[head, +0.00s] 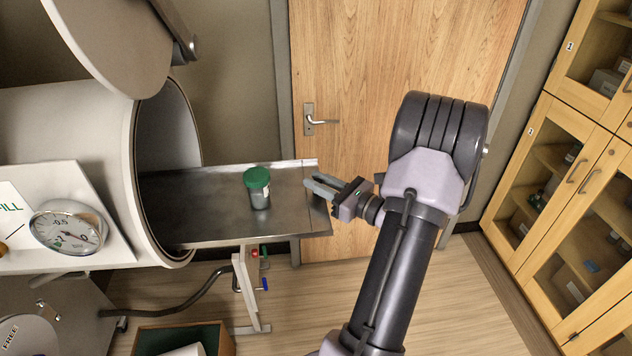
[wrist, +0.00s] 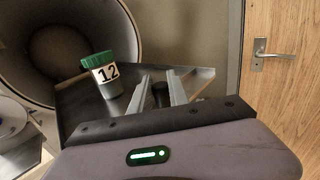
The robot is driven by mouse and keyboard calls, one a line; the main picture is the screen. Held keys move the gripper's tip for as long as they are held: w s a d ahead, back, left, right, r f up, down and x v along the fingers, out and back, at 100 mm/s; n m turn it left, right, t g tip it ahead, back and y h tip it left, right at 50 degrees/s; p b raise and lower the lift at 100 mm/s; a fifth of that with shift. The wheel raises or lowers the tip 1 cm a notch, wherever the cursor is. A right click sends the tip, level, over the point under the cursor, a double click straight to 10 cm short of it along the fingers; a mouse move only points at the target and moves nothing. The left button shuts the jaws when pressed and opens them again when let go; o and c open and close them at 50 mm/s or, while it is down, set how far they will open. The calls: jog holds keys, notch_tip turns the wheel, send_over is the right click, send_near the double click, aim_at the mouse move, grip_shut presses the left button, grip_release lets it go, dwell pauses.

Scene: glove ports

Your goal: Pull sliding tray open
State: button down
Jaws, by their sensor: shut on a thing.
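The sliding metal tray (head: 222,215) reaches out of the open round port (head: 167,150) on the left, and its right end lies at my gripper. My gripper (head: 320,187) is shut on a dark upright handle (wrist: 161,95) at the tray's outer end, which shows between the two grey fingers in the wrist view. The fingers partly hide the handle and the tray's end. A jar with a green lid (head: 257,187) stands upright on the tray. In the wrist view the jar (wrist: 106,76) carries the label 12.
The round port door (head: 115,45) hangs open above the port. A pressure gauge (head: 66,228) sits at lower left. A support leg (head: 246,290) stands below the tray. A wooden door (head: 375,60) is behind, and glass-fronted cabinets (head: 565,190) stand at right. Floor is clear between tray and cabinets.

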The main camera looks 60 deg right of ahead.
jog(key=c, duration=1.3)
grip_release()
jog(key=shift+d, duration=0.1)
jog(key=shift+o, duration=0.2)
jog(key=s+a+p, duration=0.1)
jog(key=s+a, duration=0.1)
jog(key=s, duration=1.5)
jog(key=shift+a, duration=0.15)
jog(key=shift+s, duration=0.1)
